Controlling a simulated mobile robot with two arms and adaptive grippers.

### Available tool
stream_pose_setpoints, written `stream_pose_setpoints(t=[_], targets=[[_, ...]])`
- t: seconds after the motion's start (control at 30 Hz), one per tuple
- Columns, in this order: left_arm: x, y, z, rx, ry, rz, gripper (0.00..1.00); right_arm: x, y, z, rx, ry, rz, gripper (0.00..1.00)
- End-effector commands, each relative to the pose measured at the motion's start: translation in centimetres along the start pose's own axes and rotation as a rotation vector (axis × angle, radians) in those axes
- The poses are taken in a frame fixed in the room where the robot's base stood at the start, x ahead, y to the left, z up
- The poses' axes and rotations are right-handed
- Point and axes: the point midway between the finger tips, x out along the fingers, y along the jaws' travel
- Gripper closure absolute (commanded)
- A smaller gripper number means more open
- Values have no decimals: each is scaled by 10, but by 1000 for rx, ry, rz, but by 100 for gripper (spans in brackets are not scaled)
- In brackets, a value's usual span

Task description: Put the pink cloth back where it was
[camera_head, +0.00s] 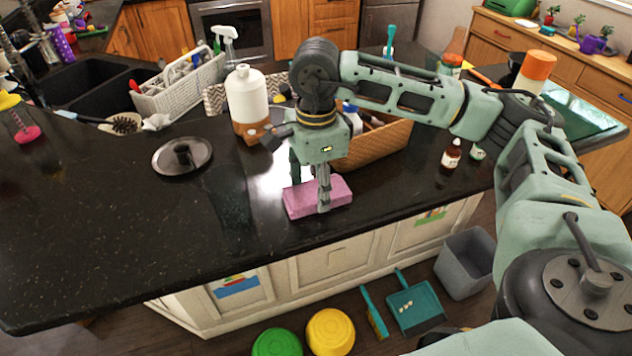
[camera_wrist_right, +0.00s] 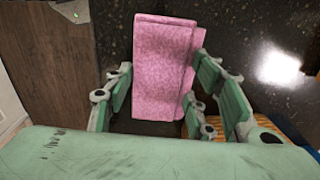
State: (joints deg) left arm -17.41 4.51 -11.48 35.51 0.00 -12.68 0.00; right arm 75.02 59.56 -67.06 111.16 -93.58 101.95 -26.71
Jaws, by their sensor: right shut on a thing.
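The pink cloth (camera_head: 300,198) is a folded, block-like pad at the front edge of the black counter. My right gripper (camera_head: 323,205) points down over it and is shut on its right part. In the right wrist view the pink cloth (camera_wrist_right: 162,65) lies between the two fingers of my right gripper (camera_wrist_right: 165,100). Whether the cloth rests on the counter or is slightly lifted is hard to tell. My left gripper is not in view.
A wicker basket (camera_head: 375,145) and a white bottle (camera_head: 246,98) stand behind the gripper. A round dark lid (camera_head: 182,156) lies to the left. The dark sink (camera_head: 85,85) is at the back left. The counter (camera_head: 120,215) is clear at front left.

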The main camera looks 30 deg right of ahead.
Motion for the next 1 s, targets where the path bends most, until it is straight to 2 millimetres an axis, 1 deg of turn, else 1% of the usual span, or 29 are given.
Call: stream_pose_setpoints(t=[0.1, 0.3, 0.33, 0.53, 0.83, 0.93, 1.0], targets=[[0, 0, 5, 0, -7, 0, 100, 0, 0, 0, 0, 0, -1, 74], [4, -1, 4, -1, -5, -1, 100, 4, 0, 0, -1, 0, 0, 74], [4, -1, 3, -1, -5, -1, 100, 4, 0, 0, 0, 0, 0, 49], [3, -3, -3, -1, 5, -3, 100, 2, 0, 0, -1, 0, 0, 32], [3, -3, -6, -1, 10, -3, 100, 2, 0, 0, -1, 0, 0, 31], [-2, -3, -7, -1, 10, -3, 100, -2, 0, 0, -1, 0, 0, 31], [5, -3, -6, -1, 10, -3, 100, -7, -1, 1, -1, -2, -3, 31]])
